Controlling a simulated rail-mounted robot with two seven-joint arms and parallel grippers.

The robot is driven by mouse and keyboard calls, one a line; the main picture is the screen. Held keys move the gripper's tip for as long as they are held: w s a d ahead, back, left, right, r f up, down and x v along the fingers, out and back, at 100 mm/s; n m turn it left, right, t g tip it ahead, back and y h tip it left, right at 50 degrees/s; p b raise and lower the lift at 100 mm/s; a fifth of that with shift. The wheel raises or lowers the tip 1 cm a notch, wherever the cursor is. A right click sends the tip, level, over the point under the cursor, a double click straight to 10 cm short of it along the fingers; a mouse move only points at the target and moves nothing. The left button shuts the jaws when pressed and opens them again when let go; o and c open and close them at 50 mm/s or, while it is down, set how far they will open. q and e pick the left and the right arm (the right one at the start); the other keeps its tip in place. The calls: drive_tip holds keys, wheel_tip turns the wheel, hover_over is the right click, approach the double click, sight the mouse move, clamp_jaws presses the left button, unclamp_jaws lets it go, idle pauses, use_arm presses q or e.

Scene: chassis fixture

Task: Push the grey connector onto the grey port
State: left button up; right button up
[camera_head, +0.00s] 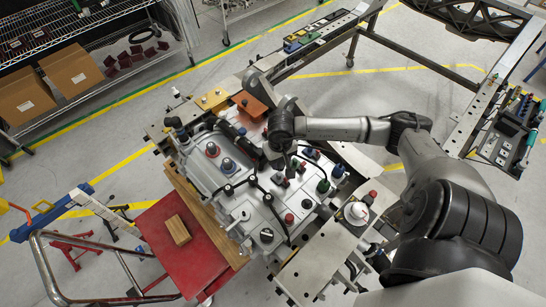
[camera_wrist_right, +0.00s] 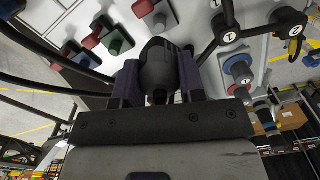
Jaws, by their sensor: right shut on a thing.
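My right gripper (camera_head: 277,162) is over the upper right part of the silver chassis block, at the end of my right arm. In the right wrist view, its two fingers (camera_wrist_right: 159,84) are shut on a dark grey rounded connector (camera_wrist_right: 158,64). The connector's far end and whatever lies beneath it are hidden, so I cannot tell whether it touches a port. I cannot single out the grey port with certainty in either view. My left gripper is not in view.
The silver block (camera_head: 205,176) carries blue, red, green and black connectors and dark cables close around the gripper. A blue connector (camera_wrist_right: 238,72) stands right of the fingers in the wrist view. A red board (camera_head: 160,250) with a wooden block (camera_head: 177,230) lies at lower left.

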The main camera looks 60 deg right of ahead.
drive_tip(key=shift+s, duration=0.2)
drive_tip(key=shift+f+n, duration=0.1)
drive_tip(key=shift+n, duration=0.2)
drive_tip(key=shift+w+f, duration=0.2)
drive_tip(key=shift+f, duration=0.05)
drive_tip(key=shift+f+b, duration=0.9)
drive_tip(key=shift+f, duration=0.85)
use_arm(q)
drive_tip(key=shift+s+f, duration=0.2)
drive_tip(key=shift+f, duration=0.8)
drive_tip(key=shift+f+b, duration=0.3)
drive_tip(key=shift+b, duration=0.05)
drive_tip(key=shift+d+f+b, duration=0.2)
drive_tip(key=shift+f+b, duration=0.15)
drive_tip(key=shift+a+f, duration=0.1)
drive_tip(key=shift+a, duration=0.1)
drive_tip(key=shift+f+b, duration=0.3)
drive_tip(key=shift+b, duration=0.1)
